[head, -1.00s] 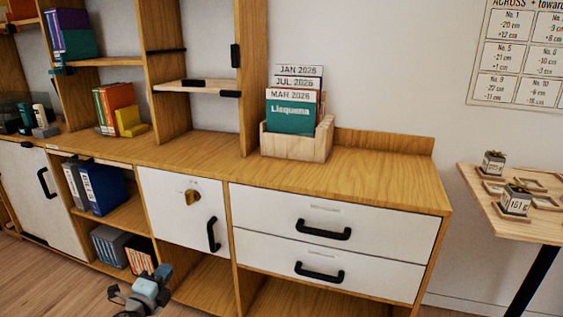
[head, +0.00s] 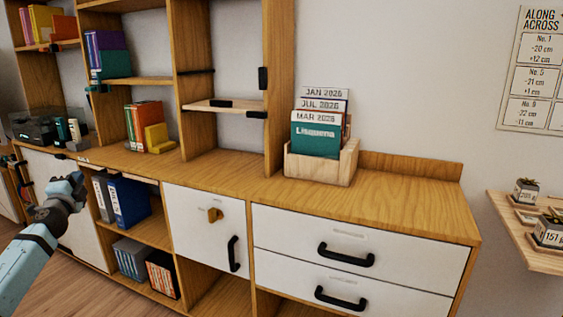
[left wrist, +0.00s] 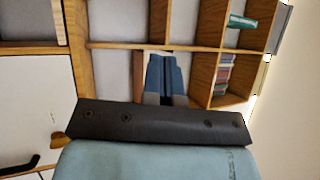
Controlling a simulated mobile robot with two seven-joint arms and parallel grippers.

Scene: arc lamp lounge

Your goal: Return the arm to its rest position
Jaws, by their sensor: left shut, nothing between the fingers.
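My left arm comes in from the left edge of the head view, and its blue and dark gripper (head: 72,188) is shut and empty. It is held up in front of the low cabinet's left part, apart from the furniture as far as I can tell. In the left wrist view the blue fingers (left wrist: 163,72) lie together beyond the dark bar, with nothing between them. My right gripper is not in view.
A wooden cabinet (head: 400,195) has white drawers, a door with a brass-coloured key piece (head: 215,215), and open shelves with binders (head: 130,202). A calendar box (head: 322,165) stands on top. Floor shows at lower left.

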